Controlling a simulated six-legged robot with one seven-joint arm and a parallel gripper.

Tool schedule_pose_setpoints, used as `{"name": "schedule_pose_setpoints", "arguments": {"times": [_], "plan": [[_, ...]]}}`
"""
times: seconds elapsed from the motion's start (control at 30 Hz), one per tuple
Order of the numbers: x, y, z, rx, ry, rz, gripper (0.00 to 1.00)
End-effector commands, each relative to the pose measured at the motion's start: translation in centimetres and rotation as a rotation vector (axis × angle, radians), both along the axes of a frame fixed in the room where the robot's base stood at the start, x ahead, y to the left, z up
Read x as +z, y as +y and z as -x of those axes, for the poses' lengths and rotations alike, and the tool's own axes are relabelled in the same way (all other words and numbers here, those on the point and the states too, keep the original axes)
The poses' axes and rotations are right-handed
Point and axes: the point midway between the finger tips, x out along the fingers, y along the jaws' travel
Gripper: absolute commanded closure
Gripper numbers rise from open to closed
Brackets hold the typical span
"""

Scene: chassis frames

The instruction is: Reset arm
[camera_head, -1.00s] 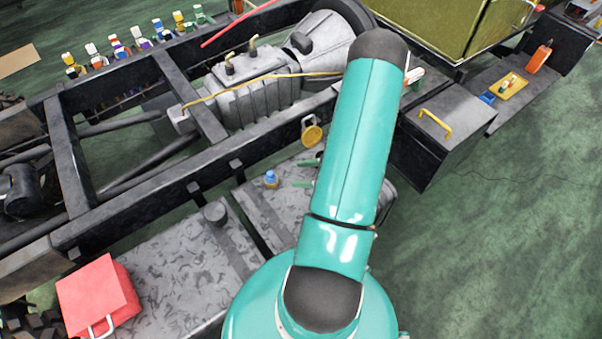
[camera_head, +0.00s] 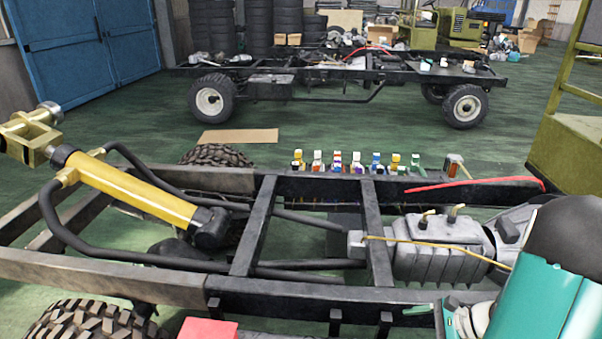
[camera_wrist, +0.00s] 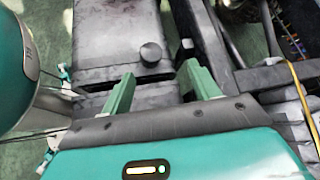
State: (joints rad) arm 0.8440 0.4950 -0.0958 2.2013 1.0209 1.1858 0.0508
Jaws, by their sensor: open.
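My gripper (camera_wrist: 160,84) is open in the wrist view, with its two green fingers apart and nothing between them. Below the fingers lies a grey, scuffed box-like tank (camera_wrist: 110,35) with a dark round cap (camera_wrist: 151,54). The gripper appears to be above it; I cannot tell the exact gap. In the head view only part of my teal arm shows at the lower right corner, and the gripper cannot be clearly made out there.
A black chassis frame (camera_head: 250,225) with a grey engine (camera_head: 440,245) fills the near view. Coloured small items (camera_head: 337,160) line its far rail. A yellow cylinder (camera_head: 140,190) sticks up at left. A red box (camera_head: 207,330) is at the bottom edge. Another chassis (camera_head: 330,80) stands behind.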

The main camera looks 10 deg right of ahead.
Motion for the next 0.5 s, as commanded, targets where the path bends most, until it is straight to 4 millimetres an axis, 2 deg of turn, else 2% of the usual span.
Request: {"name": "schedule_pose_setpoints", "arguments": {"times": [0.03, 0.1, 0.27, 0.5], "plan": [[1.7, 1.5, -0.4, 0.078, -0.018, 0.055, 0.39], [3.5, 3.3, -0.5, 0.181, -0.035, 0.126, 0.39], [7.2, 7.2, -0.2, 0.406, -0.085, 0.294, 0.39], [12.1, 12.2, 1.2, 0.72, -0.187, 0.566, 0.39]]}}
